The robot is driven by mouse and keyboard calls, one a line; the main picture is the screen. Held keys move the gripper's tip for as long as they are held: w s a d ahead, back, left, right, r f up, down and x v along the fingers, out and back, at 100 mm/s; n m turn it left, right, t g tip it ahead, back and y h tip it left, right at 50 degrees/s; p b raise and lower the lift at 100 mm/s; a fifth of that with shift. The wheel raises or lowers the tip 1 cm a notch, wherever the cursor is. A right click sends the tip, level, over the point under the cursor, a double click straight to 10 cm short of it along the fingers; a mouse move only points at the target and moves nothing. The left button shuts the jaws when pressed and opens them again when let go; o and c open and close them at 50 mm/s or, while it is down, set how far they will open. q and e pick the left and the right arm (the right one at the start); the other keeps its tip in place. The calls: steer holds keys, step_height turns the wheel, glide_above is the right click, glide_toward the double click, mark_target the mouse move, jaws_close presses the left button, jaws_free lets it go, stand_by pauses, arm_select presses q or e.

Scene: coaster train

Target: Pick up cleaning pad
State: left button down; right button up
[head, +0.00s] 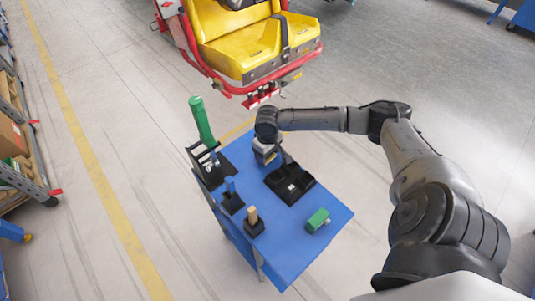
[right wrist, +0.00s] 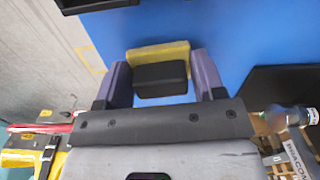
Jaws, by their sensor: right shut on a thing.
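The cleaning pad (right wrist: 160,72) shows in the right wrist view as a yellow block with a black part on the near side. It sits between the two fingers of my right gripper (right wrist: 162,78), which is shut on it. Blue tabletop lies behind the pad; I cannot tell whether the pad touches it. In the head view my right gripper (head: 267,156) is over the far edge of the blue table (head: 290,246), beside a black tray. The pad is mostly hidden there by the gripper. My left gripper is not in view.
On the table are the black tray (head: 290,184), a green block (head: 317,219), a wooden-handled tool (head: 252,216), a blue-handled tool (head: 230,186) and a tall green cylinder (head: 202,122). A yellow and red coaster car (head: 235,45) stands beyond; shelving (head: 25,150) is at left.

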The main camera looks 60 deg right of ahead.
step_height(320, 180, up, 4)
steer(key=shift+f+p, duration=0.1)
steer(key=shift+p, duration=0.35)
steer(key=s+r+p, duration=0.1)
steer(key=s+r, duration=0.1)
steer(key=s, duration=0.1)
steer(key=s+d+r, duration=0.1)
steer(key=s, duration=0.2)
steer(key=s+r+p, duration=0.1)
steer(key=s+r, duration=0.1)
steer(key=s, duration=0.1)
steer(key=shift+s+d+r+p, duration=0.25)
steer(key=shift+d+r+p, duration=0.05)
steer(key=shift+d, duration=0.1)
steer(key=shift+s+d+r+p, duration=0.15)
steer(key=shift+s+r+p, duration=0.3)
steer(key=shift+s, duration=0.5)
